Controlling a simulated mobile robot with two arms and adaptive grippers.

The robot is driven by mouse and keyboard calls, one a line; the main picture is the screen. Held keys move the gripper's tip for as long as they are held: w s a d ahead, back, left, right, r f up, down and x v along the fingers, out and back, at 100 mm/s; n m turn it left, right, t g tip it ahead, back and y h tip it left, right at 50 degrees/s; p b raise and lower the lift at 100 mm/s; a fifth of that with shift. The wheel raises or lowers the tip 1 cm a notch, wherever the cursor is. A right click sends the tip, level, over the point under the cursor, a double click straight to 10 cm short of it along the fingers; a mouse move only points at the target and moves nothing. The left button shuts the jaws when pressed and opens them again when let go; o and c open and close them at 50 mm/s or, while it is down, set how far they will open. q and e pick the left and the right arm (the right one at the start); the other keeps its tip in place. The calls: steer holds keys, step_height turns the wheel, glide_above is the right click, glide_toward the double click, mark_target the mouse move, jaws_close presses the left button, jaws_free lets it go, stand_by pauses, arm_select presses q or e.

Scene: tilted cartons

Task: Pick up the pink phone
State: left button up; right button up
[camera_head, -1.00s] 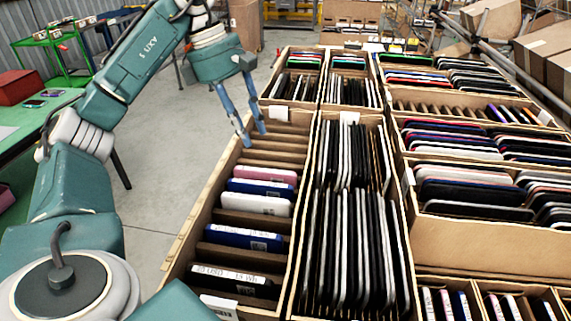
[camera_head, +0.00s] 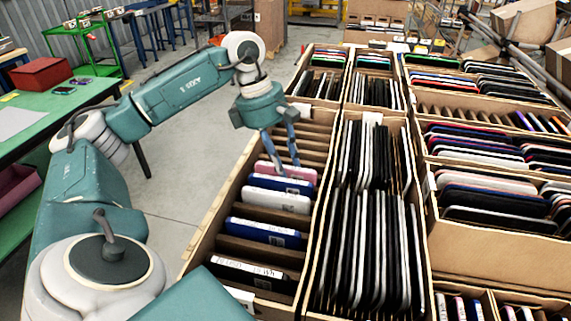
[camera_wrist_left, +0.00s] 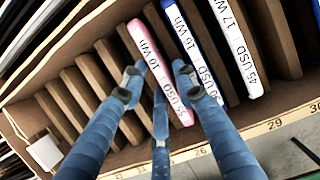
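The pink phone (camera_head: 306,174) stands on edge in a slot of the long cardboard carton (camera_head: 213,222), beside a blue phone and a white phone. In the left wrist view the pink phone (camera_wrist_left: 150,58) shows a white label with black print on its edge. My left gripper (camera_head: 287,160) is over the pink phone, its blue fingers pointing down. In the left wrist view the fingers (camera_wrist_left: 158,84) are spread apart, with the phone showing between them. Whether they touch it I cannot tell. My right gripper is not in view.
The blue phone (camera_head: 280,184) and the white phone (camera_head: 275,200) stand close in front of the pink one. Empty slots with cardboard dividers (camera_head: 313,127) lie behind it. A carton of black and silver devices (camera_head: 370,240) adjoins on the right. A green table (camera_head: 60,110) stands left.

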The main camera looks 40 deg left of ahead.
arm_select(q)
jaws_close()
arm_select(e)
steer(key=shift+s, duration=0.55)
arm_select(q)
steer(key=shift+r, duration=0.1)
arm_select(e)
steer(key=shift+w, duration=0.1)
arm_select(q)
steer(key=shift+r, duration=0.5)
step_height(320, 180, up, 19)
steer(key=p, duration=0.5)
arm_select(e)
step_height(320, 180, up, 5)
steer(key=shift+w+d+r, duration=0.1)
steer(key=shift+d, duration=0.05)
